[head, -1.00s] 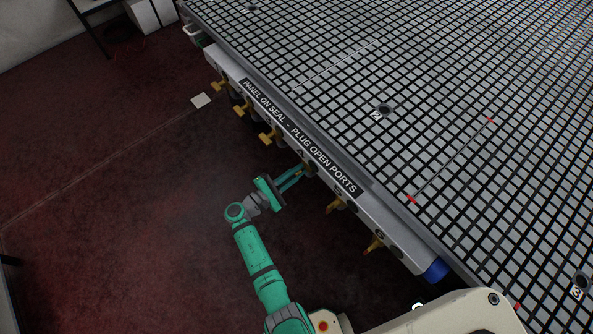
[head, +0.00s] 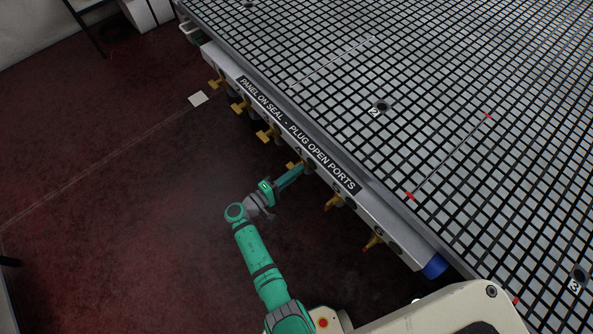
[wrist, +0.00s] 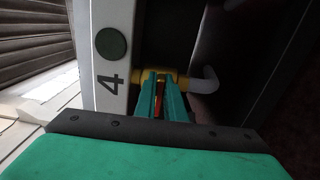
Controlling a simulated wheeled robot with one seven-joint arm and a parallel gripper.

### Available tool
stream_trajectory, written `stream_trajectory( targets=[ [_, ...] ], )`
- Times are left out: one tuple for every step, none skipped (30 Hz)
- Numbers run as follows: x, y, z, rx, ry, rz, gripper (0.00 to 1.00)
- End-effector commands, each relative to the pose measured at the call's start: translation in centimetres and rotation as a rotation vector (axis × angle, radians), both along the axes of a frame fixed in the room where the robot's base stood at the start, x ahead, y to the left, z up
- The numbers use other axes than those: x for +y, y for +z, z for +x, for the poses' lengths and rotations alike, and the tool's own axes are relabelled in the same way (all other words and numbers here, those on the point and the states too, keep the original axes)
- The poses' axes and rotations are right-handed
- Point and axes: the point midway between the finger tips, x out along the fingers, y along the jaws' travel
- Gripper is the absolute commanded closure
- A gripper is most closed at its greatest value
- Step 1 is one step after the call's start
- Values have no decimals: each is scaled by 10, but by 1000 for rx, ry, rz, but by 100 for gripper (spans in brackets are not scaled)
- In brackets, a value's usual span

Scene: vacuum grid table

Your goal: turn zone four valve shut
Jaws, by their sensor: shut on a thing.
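The zone four valve sits on the table's side rail, under the lettered strip. Its yellow handle (head: 292,165) shows at the fingertips in the head view, sticking out to the left. In the wrist view the black number 4 is beside the valve, and the yellow handle with a reddish part (wrist: 158,92) lies between the fingers. My gripper (head: 300,169) is shut on this handle; it also shows in the wrist view (wrist: 162,80). The fingers hide much of the handle, so its exact angle is hard to tell.
Other yellow valve handles stand along the rail, with one (head: 265,135) up-left and one (head: 333,203) down-right of my gripper. The grid table (head: 440,90) fills the right. A blue rail end (head: 434,267) is at lower right.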

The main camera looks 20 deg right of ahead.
Motion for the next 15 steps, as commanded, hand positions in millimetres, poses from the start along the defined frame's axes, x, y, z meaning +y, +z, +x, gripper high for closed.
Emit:
stream_trajectory(
  targets=[
    [1,0,1,-12,4,5,100],
    [1,0,1,-18,4,7,100],
    [1,0,1,-25,4,10,100],
    [2,-1,1,-30,4,12,100],
    [1,-1,1,-33,4,13,100],
    [1,-1,1,-38,5,15,100],
    [1,-1,1,-40,5,16,100],
    [1,-1,2,-42,5,16,100],
    [1,-1,2,-43,5,17,100],
    [2,-1,2,-43,6,18,100],
    [2,-1,2,-43,6,18,100],
    [2,-1,2,-44,7,18,100],
    [2,-1,2,-44,7,18,100],
    [2,-1,2,-44,7,18,100],
    [2,-1,2,-44,7,18,100]
  ],
)
